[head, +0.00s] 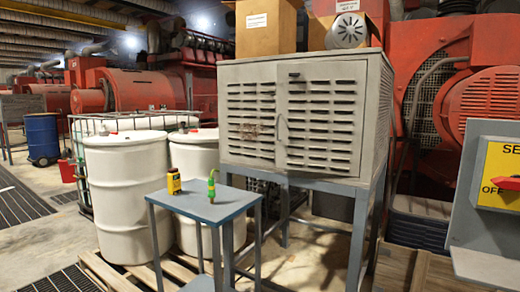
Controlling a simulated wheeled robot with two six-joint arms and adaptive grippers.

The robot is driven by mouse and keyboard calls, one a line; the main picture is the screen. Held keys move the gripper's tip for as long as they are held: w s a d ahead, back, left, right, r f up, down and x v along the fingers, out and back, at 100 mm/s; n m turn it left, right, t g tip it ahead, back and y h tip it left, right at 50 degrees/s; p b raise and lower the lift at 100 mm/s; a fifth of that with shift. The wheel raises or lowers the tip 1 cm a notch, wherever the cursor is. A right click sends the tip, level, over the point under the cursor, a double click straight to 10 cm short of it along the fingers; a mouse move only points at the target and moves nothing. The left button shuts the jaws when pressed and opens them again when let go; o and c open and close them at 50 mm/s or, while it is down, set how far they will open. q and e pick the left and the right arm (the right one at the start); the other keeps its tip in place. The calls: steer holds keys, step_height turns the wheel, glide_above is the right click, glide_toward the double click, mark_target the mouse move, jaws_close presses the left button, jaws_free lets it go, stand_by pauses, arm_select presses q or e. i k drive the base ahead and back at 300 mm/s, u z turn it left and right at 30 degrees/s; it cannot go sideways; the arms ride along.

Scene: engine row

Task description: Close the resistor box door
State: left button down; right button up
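The resistor box appears to be the grey louvred metal cabinet (375,110) on a tall grey stand in the middle of the head view. Its front has a left louvred panel (247,92) and a right louvred door (320,122), with a handle (279,128) near the seam between them. The door lies flush or nearly flush with the front; I cannot tell whether a small gap is left. Neither of my grippers shows in the head view.
A small grey-blue table (222,211) stands in front, bearing a yellow-black can (174,182) and a green item (211,188). White drums (126,195) stand on a pallet at left. A yellow switch panel (499,172) is at right. Cardboard boxes (265,27) sit on top.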

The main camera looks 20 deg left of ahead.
mark_target(320, 115)
steer(key=u, duration=0.55)
steer(key=i, duration=1.05)
steer(key=u, duration=0.15)
